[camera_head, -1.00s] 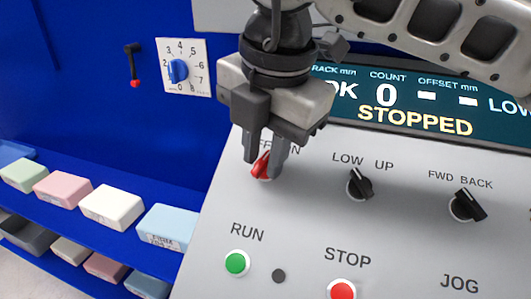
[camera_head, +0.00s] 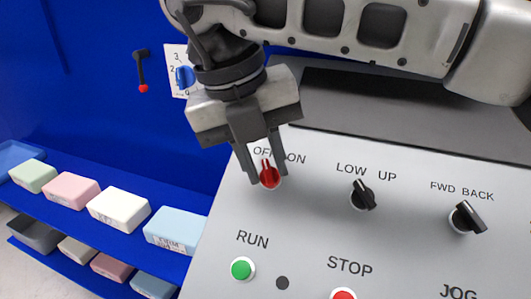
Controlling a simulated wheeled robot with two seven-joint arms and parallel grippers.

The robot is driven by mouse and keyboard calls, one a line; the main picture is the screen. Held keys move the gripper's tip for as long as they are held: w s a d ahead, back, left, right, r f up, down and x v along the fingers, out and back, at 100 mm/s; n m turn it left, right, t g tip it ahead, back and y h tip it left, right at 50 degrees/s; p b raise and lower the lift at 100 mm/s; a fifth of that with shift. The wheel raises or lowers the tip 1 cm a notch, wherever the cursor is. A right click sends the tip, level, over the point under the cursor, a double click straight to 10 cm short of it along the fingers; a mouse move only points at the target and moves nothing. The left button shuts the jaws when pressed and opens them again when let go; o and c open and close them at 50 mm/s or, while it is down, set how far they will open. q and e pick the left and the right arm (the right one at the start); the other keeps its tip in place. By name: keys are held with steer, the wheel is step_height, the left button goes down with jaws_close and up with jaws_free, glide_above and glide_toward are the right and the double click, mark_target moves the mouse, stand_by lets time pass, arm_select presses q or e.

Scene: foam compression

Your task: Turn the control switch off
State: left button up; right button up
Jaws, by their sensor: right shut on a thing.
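The red control switch (camera_head: 269,176) sits on the grey panel (camera_head: 320,232) under the OFF and ON labels. Its pointer stands nearly upright, tilted slightly left toward OFF. My right gripper (camera_head: 266,179) comes down from above with one finger on each side of the red knob, shut on it. The gripper is tilted, its fingertips close to the panel face. The display screen (camera_head: 400,112) above the switch is dark. My left gripper is not in view.
Black LOW/UP (camera_head: 363,196) and FWD/BACK (camera_head: 466,217) switches lie to the right. The green RUN button (camera_head: 242,268) and red STOP button (camera_head: 343,294) are below. A blue dial (camera_head: 185,77) is partly covered by my gripper. Foam blocks (camera_head: 119,207) lie on blue shelves at left.

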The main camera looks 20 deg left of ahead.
steer(key=shift+n+h, duration=0.3)
steer(key=shift+n, duration=0.5)
steer(key=o, duration=0.7)
steer(key=shift+c, duration=0.2)
